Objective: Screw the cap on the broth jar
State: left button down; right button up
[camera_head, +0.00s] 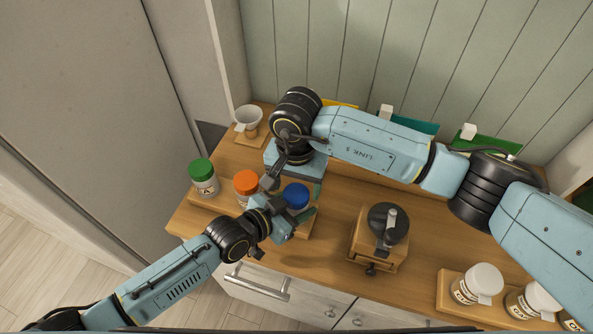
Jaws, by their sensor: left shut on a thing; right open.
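A jar with a blue cap (296,194) stands at the right end of a row on a wooden stand. Its body is mostly hidden by my grippers, so I cannot see its label or whether the cap is seated. My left gripper (287,222) reaches in from the front left and is shut at the jar's body, as far as the view shows. My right gripper (294,181) comes down from behind, open, with its fingers near the two sides of the blue cap. I cannot tell whether they touch it.
Jars with an orange cap (246,181) and a green cap (202,169) stand to the left. A grinder (378,240) stands right of my grippers. White-capped jars (476,284) are at the far right.

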jog(key=shift+f, duration=1.25)
jog(key=shift+c, duration=0.4)
jog(key=c, duration=0.9)
jog(key=m, duration=0.3)
jog(key=shift+m, duration=0.4)
jog(key=m, duration=0.9)
jog(key=o, duration=1.1)
jog(key=shift+c, duration=0.2)
